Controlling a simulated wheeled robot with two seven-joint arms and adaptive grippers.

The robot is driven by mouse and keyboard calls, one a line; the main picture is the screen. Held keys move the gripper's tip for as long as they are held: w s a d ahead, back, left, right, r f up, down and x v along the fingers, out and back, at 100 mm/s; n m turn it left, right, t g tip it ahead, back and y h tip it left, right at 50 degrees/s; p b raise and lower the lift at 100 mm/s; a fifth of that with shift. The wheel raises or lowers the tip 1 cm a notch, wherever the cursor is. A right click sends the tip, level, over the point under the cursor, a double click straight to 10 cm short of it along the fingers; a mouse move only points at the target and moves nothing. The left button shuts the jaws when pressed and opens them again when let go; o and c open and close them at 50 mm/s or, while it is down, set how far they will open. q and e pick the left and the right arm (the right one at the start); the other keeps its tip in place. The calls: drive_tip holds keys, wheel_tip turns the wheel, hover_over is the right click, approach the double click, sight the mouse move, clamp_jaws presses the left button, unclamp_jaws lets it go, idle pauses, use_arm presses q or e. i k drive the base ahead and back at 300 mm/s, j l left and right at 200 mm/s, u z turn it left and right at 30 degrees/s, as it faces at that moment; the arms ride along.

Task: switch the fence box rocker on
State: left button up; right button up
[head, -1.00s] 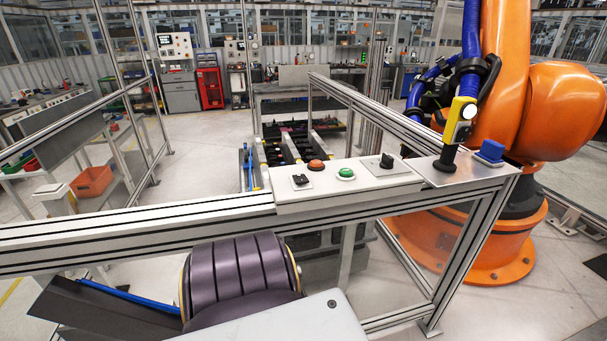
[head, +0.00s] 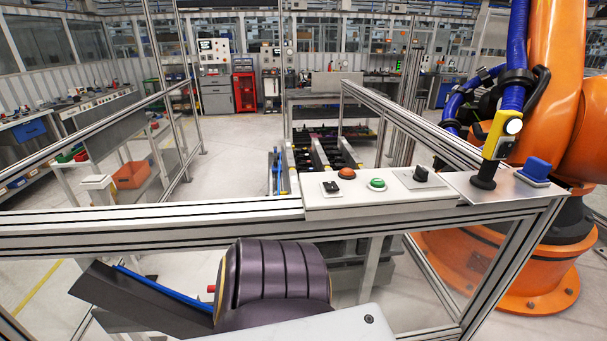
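The fence box (head: 340,207) is a long white panel on top of the aluminium fence rail, right of centre in the head view. At its left end a small black switch (head: 331,187) sits on a white plate and looks like the rocker. Its exact position is too small to tell. Beside it are an orange-red button (head: 346,173) and a green button (head: 377,184). A black knob (head: 421,174) stands on a grey plate at the right end. Neither of my grippers is in view, and nothing touches the box.
A yellow-and-black device (head: 496,140) and a blue block (head: 534,168) stand on a metal plate right of the box. An orange robot arm (head: 553,85) rises behind. Below the rail, a dark banded drum (head: 285,275) and grey cover (head: 330,328) fill the near side.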

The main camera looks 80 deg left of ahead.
sight(329, 186)
drive_tip(key=j+u, duration=0.1)
drive_tip(key=u, duration=2.2)
